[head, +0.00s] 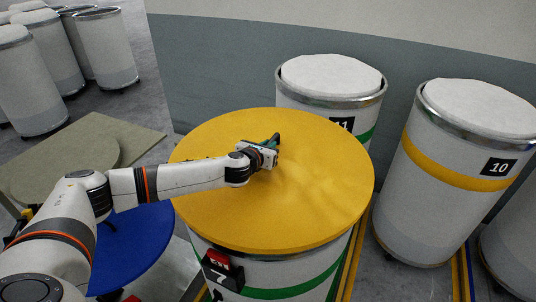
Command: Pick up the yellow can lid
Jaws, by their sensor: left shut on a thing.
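The yellow can lid (310,205) is a large round disc. It lies over the top of a white can with a green band (290,290) in the middle of the head view. My left gripper (274,146) is above the lid's upper middle, reaching in from the left. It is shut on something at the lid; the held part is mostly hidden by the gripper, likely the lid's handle. My right gripper is not in view.
Can 11 (332,80) stands behind the lid and can 10 (480,130), with a yellow band, stands to the right. A blue round lid (135,245) and a grey-green board (120,135) are at left. Several white cans (105,48) stand at the far left.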

